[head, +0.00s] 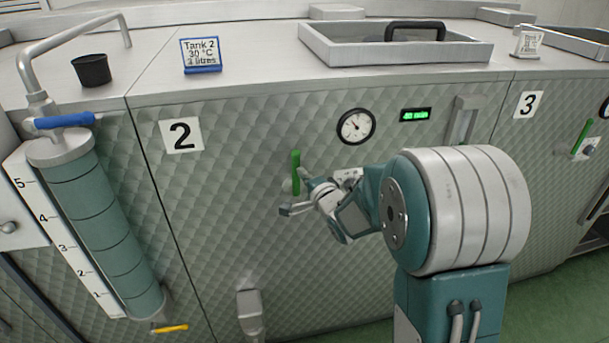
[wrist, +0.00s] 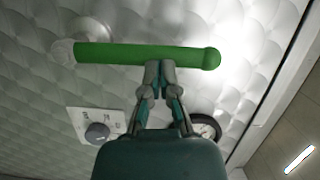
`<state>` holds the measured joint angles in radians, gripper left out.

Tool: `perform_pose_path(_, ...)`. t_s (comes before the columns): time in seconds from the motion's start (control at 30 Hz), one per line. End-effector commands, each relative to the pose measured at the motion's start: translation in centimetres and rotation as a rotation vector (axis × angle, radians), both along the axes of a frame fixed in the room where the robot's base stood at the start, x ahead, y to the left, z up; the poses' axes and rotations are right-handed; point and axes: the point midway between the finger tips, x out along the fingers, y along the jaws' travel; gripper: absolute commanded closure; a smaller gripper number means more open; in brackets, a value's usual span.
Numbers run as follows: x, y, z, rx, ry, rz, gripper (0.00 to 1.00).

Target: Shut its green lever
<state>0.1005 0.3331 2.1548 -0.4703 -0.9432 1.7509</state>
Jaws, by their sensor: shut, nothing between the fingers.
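The green lever (head: 295,172) is on the front of the tank panel marked 2 and stands upright in the head view. In the wrist view the lever (wrist: 140,55) runs across the picture, with its pivot end at the left and a rounded tip at the right. My gripper (wrist: 160,66) is shut and empty, its fingertips at the lower edge of the lever near its middle. I cannot tell whether they touch it. In the head view my gripper (head: 296,195) is at the lever, partly overlapping it.
A round gauge (head: 356,126) and a green display (head: 415,115) are above and right of the lever. A dark knob on a white plate (wrist: 95,128) is close to my gripper. A measuring cylinder (head: 105,225) with a blue lever (head: 64,121) stands left. Another green lever (head: 582,136) is on panel 3.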

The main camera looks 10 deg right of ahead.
Motion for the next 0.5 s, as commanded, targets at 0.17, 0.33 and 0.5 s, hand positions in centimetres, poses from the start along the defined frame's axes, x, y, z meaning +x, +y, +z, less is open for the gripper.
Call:
perform_pose_path(0.17, 0.0, 0.4, 0.0, -0.034, 0.0, 0.0, 1.0)
perform_pose_path(0.33, 0.0, 0.8, 0.1, -0.075, 0.0, 0.001, 1.0)
perform_pose_path(0.5, 0.0, 1.6, 0.1, -0.154, 0.0, 0.002, 1.0)
